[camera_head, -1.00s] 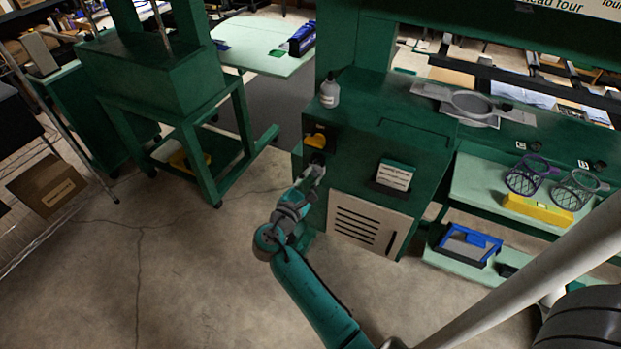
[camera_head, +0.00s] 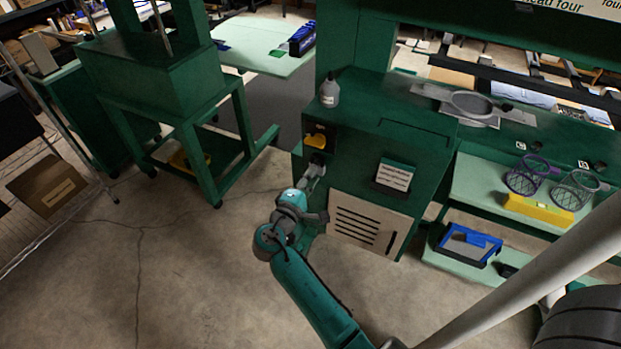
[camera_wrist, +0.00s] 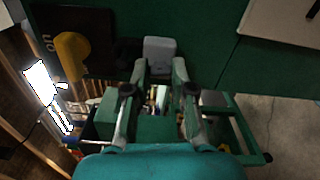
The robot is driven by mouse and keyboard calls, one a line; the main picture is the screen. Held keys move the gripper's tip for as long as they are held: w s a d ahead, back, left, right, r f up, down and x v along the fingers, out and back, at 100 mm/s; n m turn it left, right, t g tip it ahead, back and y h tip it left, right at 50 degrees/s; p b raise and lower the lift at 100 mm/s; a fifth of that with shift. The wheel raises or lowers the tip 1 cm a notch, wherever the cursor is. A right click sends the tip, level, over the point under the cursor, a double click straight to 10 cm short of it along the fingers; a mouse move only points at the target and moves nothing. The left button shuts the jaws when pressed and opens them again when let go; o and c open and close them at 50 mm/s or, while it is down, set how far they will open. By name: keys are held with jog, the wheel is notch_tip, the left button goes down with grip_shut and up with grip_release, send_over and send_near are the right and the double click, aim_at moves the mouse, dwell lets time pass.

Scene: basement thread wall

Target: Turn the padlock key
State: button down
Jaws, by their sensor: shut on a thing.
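My gripper (camera_wrist: 160,68) reaches the front of the green cabinet (camera_head: 390,135). In the wrist view its two fingertips stand on either side of a pale grey block (camera_wrist: 160,48), which looks like the padlock. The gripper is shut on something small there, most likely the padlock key. I cannot see the key or its angle clearly. In the head view my gripper (camera_head: 311,177) sits just below a yellow handle (camera_head: 316,141), and the padlock is mostly hidden at this size. In the wrist view the yellow handle (camera_wrist: 72,55) is left of the fingers on a dark panel.
A grey bottle (camera_head: 330,93) stands on the cabinet top. A vented cream panel (camera_head: 367,222) is low on the cabinet front. Shelves with a blue-framed tray (camera_head: 467,245) are at right. A green press stand (camera_head: 190,130) is at left. The concrete floor between is clear.

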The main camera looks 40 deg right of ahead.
jog(key=shift+m, duration=0.4)
jog(key=c, duration=1)
grip_release()
jog(key=shift+o, duration=0.2)
